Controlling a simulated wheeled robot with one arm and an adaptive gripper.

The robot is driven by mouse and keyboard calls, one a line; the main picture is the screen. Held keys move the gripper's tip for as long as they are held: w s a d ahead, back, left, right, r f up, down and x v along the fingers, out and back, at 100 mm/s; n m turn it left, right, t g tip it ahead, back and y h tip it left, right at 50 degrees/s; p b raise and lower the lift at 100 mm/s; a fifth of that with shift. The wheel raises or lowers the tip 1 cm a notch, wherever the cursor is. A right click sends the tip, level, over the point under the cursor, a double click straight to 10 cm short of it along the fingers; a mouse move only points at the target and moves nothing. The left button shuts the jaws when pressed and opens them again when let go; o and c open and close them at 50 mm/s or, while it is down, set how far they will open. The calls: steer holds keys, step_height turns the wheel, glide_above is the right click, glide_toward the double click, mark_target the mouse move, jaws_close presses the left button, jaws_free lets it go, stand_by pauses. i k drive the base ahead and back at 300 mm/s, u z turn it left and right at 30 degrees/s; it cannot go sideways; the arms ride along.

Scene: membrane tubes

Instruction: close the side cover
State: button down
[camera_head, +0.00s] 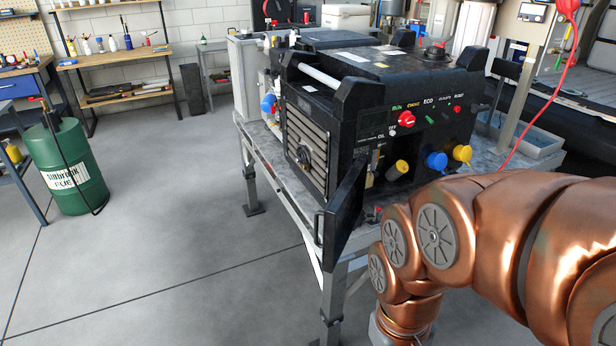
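The side cover (345,213) is a black panel at the lower front corner of a black generator-like machine (345,112). It stands upright and swung open, jutting out toward me past the table edge. Beside its hinge side, part of the opening with a small lever or fitting shows. My copper arm comes in from the right and bends downward just right of the cover. My gripper is below the picture's bottom edge and does not show. I cannot tell how far it is from the cover.
The machine stands on a grey metal table (283,185). Yellow and blue caps (436,162) stick out of its front panel near my arm. A red cable (540,100) hangs at the right. A green barrel (68,167) stands at the left. The floor left of the table is clear.

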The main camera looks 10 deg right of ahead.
mark_target(341, 214)
steer(key=u, duration=1.85)
steer(key=i, duration=0.95)
steer(key=z, duration=2.35)
steer(key=k, duration=0.35)
steer(key=u, duration=1.9)
